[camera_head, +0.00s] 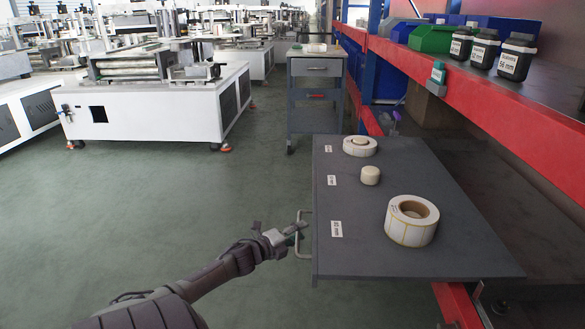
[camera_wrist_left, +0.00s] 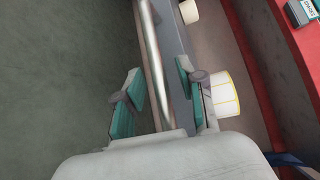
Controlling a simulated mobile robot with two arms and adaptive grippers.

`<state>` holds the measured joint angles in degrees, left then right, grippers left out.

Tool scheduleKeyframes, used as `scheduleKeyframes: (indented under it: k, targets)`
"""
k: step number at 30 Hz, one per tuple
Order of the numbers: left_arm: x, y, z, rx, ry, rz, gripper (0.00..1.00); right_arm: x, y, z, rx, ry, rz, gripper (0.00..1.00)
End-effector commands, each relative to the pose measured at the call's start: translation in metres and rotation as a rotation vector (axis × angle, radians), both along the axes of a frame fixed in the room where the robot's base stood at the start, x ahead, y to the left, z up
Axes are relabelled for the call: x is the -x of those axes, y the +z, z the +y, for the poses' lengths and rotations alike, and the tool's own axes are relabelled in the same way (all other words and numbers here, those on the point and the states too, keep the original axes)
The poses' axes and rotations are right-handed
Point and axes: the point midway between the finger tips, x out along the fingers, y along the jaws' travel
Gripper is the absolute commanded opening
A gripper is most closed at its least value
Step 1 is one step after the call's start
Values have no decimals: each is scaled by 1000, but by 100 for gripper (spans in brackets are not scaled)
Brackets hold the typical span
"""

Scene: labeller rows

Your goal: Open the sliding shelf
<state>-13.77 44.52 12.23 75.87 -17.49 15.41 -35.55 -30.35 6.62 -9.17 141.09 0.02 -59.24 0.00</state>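The sliding shelf (camera_head: 345,255) is a dark grey board sticking out from the red rack. Three white label rolls sit on it: a large one (camera_head: 424,232) near the front, a small one (camera_head: 370,174) in the middle and a flat one (camera_head: 360,149) at the far end. A metal bar handle (camera_head: 300,250) is on the shelf's left edge. My left gripper (camera_head: 298,230) is at this handle. In the left wrist view the handle bar (camera_wrist_left: 150,45) runs between the two teal finger pads of my left gripper (camera_wrist_left: 158,88), with gaps beside it. My right gripper is not in view.
The red rack (camera_head: 470,92) holds black bottles (camera_head: 517,58) and a green bin (camera_head: 433,38) above the shelf. A grey cabinet (camera_head: 316,95) stands beyond the shelf. White machines (camera_head: 150,105) stand further back left. The green floor (camera_head: 180,210) left of the shelf is clear.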

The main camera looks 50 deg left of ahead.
Motion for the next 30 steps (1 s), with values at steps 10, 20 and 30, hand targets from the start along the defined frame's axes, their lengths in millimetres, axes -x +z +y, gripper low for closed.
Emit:
scheduleKeyframes:
  k: [10,20,30]
  targets:
    - [54,5,-5,1,1,5,39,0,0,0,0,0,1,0]
    - [110,14,-10,1,2,3,39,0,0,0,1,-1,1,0]
    - [118,16,-10,0,1,1,39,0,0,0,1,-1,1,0]
